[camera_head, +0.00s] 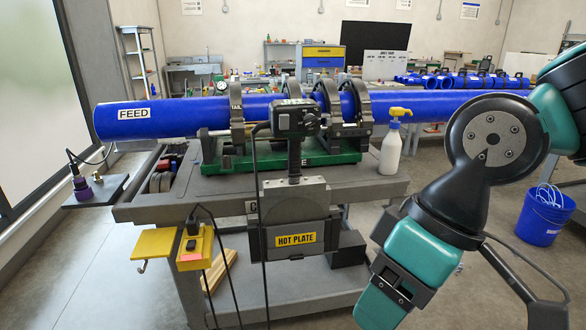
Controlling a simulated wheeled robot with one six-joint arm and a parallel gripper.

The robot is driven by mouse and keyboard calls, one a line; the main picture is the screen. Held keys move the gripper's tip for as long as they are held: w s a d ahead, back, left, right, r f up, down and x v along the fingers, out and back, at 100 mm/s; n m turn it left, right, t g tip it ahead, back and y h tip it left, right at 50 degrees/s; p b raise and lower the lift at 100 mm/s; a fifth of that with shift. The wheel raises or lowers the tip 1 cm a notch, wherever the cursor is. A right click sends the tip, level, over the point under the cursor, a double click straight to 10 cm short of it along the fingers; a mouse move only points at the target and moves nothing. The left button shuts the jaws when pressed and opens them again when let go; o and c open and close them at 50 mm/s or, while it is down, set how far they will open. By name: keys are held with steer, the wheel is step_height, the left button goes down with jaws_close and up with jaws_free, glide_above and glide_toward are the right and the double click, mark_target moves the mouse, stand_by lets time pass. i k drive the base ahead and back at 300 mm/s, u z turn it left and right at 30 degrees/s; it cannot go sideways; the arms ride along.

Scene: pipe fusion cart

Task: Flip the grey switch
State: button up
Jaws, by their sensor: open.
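I cannot make out a clearly grey switch. A dark control box (296,118) with a round knob-like part on its right sits on top of the grey hot plate unit (294,212), labelled HOT PLATE, at the front of the cart. A yellow box (195,250) with small dark parts and a pink label hangs at the cart's front left; a cable runs to it. These small parts are too small to identify. My arm fills the right side, well apart from both boxes. My gripper is outside the picture.
A long blue pipe (170,115) marked FEED lies across the clamps above the grey cart (380,186). A yellow shelf (152,243) juts out at front left. A blue bucket (543,217) stands at right. Floor at lower left is clear.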

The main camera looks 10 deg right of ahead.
mark_target(284, 118)
steer(key=u, duration=0.4)
steer(key=i, duration=1.15)
steer(key=z, duration=0.4)
